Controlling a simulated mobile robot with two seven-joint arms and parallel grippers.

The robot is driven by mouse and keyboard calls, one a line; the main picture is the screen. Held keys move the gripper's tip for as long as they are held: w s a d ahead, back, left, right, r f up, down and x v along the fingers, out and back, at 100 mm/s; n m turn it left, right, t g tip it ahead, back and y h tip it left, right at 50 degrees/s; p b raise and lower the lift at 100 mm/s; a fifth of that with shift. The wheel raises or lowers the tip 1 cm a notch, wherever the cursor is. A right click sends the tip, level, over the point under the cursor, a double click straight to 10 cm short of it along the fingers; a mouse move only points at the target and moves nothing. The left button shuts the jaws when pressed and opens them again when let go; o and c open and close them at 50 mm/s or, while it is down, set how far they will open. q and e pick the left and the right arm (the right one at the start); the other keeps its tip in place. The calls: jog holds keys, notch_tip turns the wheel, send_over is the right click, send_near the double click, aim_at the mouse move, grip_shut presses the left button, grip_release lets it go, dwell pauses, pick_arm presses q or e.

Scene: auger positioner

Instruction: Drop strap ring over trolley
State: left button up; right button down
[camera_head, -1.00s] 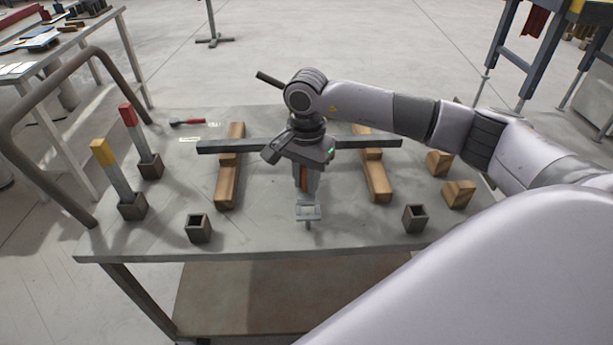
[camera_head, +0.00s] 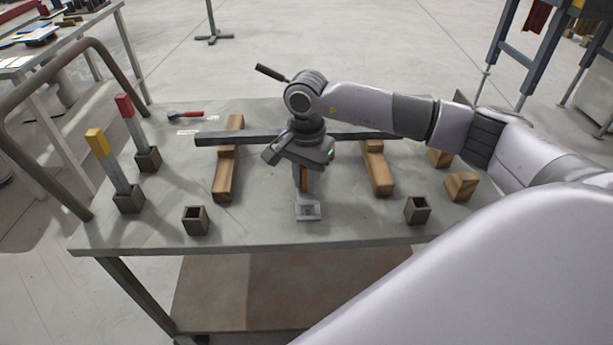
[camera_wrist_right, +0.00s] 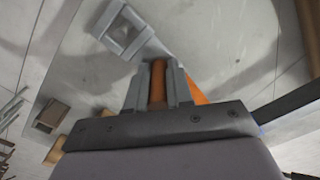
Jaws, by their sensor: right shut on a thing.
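My right gripper (camera_head: 304,182) is over the middle of the table, pointing down, and shut on an orange-handled piece (camera_wrist_right: 158,84). Below its fingers a grey square ring (camera_head: 308,211) with a hole shows close above or on the tabletop; I cannot tell which. In the right wrist view the ring (camera_wrist_right: 122,31) joins a short grey bar that runs to the fingers. I cannot clearly make out which part is the trolley. My left gripper is not in view.
A dark beam (camera_head: 228,139) lies across two wooden supports (camera_head: 223,180) (camera_head: 381,178) behind the gripper. Square sockets (camera_head: 195,222) (camera_head: 417,211) stand at both sides. Yellow-topped (camera_head: 95,140) and red-topped (camera_head: 124,106) bars stand in holders at left. Wooden blocks (camera_head: 461,187) lie at right.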

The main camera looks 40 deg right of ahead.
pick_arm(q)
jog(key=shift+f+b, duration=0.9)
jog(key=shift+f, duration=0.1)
pick_arm(e)
jog(key=shift+f, duration=1.25)
jog(key=c, duration=0.9)
grip_release()
jog(key=shift+r, duration=0.9)
notch_tip(320, 180, up, 4)
jog(key=shift+r, duration=0.75)
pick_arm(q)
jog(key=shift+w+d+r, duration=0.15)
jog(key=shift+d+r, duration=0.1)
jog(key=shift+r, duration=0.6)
